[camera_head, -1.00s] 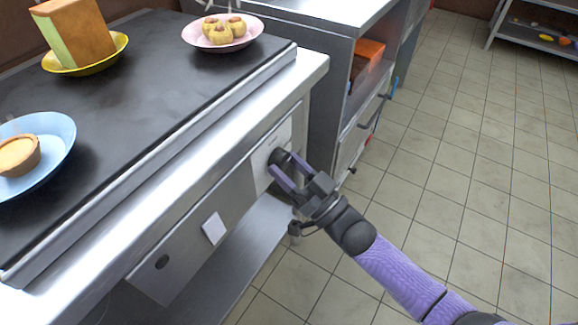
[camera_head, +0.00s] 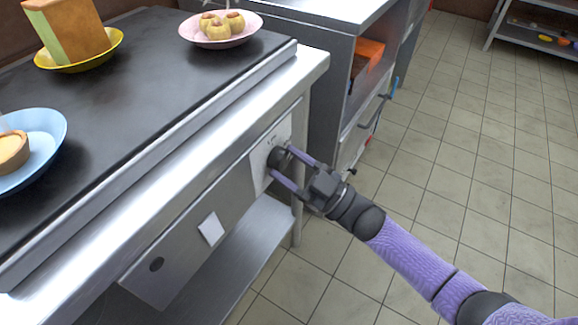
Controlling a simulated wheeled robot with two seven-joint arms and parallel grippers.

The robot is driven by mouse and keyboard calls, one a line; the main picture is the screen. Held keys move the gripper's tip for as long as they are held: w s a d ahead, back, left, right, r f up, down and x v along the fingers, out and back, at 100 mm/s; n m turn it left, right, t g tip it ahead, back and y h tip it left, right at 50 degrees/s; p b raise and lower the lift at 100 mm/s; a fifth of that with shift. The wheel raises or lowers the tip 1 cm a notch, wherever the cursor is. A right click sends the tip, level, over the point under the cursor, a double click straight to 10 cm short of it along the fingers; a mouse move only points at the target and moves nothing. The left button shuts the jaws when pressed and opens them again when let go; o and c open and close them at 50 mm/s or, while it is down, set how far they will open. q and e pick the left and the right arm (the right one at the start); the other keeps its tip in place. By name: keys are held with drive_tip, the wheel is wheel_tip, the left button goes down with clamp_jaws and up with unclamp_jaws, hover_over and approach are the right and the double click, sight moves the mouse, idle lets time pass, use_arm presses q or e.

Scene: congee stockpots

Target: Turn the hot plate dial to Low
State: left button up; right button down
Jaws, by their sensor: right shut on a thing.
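The hot plate (camera_head: 150,95) is a wide black slab on a steel counter. Its dark round dial (camera_head: 277,157) sits on a pale panel (camera_head: 259,166) on the counter's front face. My right gripper (camera_head: 283,167) reaches in from the lower right, with its two purple fingers on either side of the dial, shut on it. The dial's pointer and markings are too small to read. My left gripper is not in view.
On the hot plate stand a blue plate (camera_head: 50,135) with a tart, a yellow plate (camera_head: 112,48) with a tall block, and a pink plate (camera_head: 250,30) with several buns. A steel cabinet (camera_head: 322,90) stands behind the counter. The tiled floor (camera_head: 470,170) at right is clear.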

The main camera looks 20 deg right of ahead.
drive_tip(key=n+g+y, duration=0.1)
drive_tip(key=n, duration=0.1)
drive_tip(key=shift+d+n, duration=0.1)
drive_tip(key=shift+n, duration=0.3)
drive_tip(key=n+g, duration=0.2)
drive_tip(key=n, duration=0.1)
drive_tip(key=shift+w+n+y, duration=0.1)
drive_tip(key=shift+n+y, duration=0.3)
drive_tip(key=n+g, duration=0.1)
drive_tip(key=n, duration=0.2)
drive_tip(key=n+g, duration=0.2)
drive_tip(key=n, duration=0.1)
drive_tip(key=shift+w+d+r, duration=0.1)
drive_tip(key=shift+d+r, duration=0.05)
drive_tip(key=shift+r, duration=0.05)
drive_tip(key=shift+n+g, duration=0.4)
drive_tip(key=shift+n, duration=1.2)
